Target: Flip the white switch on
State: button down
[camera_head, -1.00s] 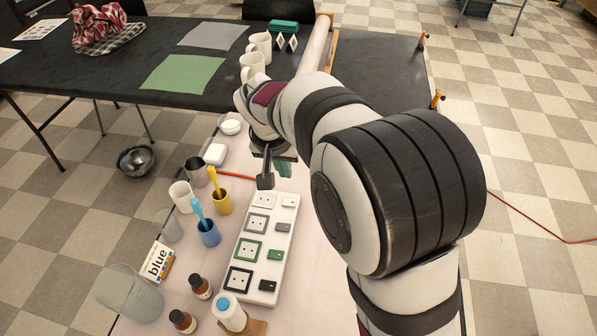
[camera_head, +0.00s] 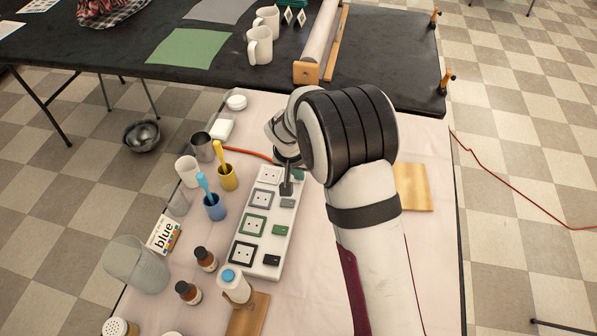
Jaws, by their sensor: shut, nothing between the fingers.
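A white power strip (camera_head: 248,264) lies on the pale cloth of the near table. It has a row of sockets with a switch beside each. The grey switch (camera_head: 288,203), green switch (camera_head: 280,230) and black switch (camera_head: 271,260) show clearly. The white switch, at the far end of the row, is hidden or nearly hidden by my gripper (camera_head: 286,189). My gripper is shut and empty, pointing down at the far end of the strip, between the top socket (camera_head: 270,174) and the switch column. Whether its tip touches the strip, I cannot tell.
Left of the strip stand a yellow cup (camera_head: 228,179), a blue cup (camera_head: 214,207), a white mug (camera_head: 187,171) and brown bottles (camera_head: 206,259). A white bottle with a blue cap (camera_head: 235,287) stands near its front end. A wooden board (camera_head: 413,187) lies right of my arm.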

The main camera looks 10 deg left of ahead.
jog(key=shift+d+f, duration=0.1)
jog(key=shift+f, duration=0.2)
dwell(0.4)
jog(key=shift+a+r, duration=0.25)
jog(key=shift+a, duration=0.5)
jog(key=w+d+v, duration=0.1)
jog(key=d+v, duration=0.2)
jog(key=v, duration=1)
jog(key=shift+r, duration=0.5)
